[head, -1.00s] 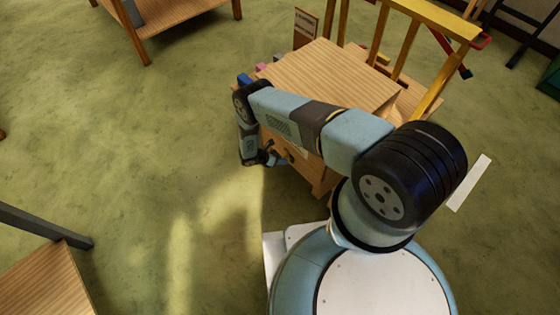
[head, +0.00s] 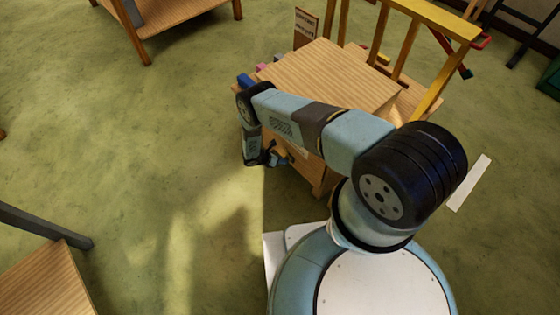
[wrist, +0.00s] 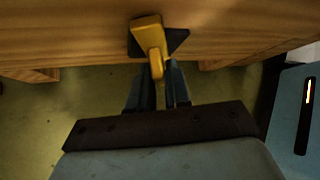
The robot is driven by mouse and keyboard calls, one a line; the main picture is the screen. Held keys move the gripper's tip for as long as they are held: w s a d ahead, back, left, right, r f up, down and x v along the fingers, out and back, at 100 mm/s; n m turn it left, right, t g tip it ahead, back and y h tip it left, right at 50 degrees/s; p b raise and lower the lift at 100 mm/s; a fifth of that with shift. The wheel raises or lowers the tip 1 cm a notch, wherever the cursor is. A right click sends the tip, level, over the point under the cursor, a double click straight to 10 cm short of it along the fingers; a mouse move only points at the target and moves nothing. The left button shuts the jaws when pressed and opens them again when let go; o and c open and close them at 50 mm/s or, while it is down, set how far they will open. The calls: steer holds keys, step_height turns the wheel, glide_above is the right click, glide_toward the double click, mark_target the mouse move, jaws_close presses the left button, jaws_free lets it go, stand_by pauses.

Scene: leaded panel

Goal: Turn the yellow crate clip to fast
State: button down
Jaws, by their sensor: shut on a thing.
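The yellow crate clip (wrist: 149,38) sits on a dark, roughly diamond-shaped plate (wrist: 176,41) on the wooden crate face (wrist: 80,32) in the wrist view. Its narrow end points down toward my gripper (wrist: 163,78). My gripper's two dark fingers are shut on that narrow end, one at each side. In the head view my gripper (head: 274,156) is at the near left side of the wooden crate (head: 325,75), low down. There the clip is small and mostly hidden by my arm. Any marking for fast cannot be read.
A yellow railed frame (head: 425,60) stands behind the crate, with a small sign (head: 304,28) at its left. A wooden table (head: 185,18) is at the upper left and another wooden top (head: 45,285) at the lower left. Green floor between them is clear.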

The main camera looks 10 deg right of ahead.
steer(key=shift+s, duration=0.1)
steer(key=shift+s+d+m+t+y, duration=0.1)
steer(key=shift+s+m+t+y, duration=0.05)
steer(key=shift+m+t+y, duration=0.5)
steer(key=shift+s+d+m+t+y, duration=0.1)
steer(key=shift+m+t+y, duration=0.3)
steer(key=shift+t, duration=0.35)
steer(key=c, duration=1.2)
jaws_free()
steer(key=shift+o, duration=0.2)
steer(key=shift+a+r, duration=0.1)
steer(key=v, duration=1.3)
steer(key=shift+s+r, duration=0.15)
steer(key=shift+s, duration=0.05)
steer(key=shift+a, duration=0.1)
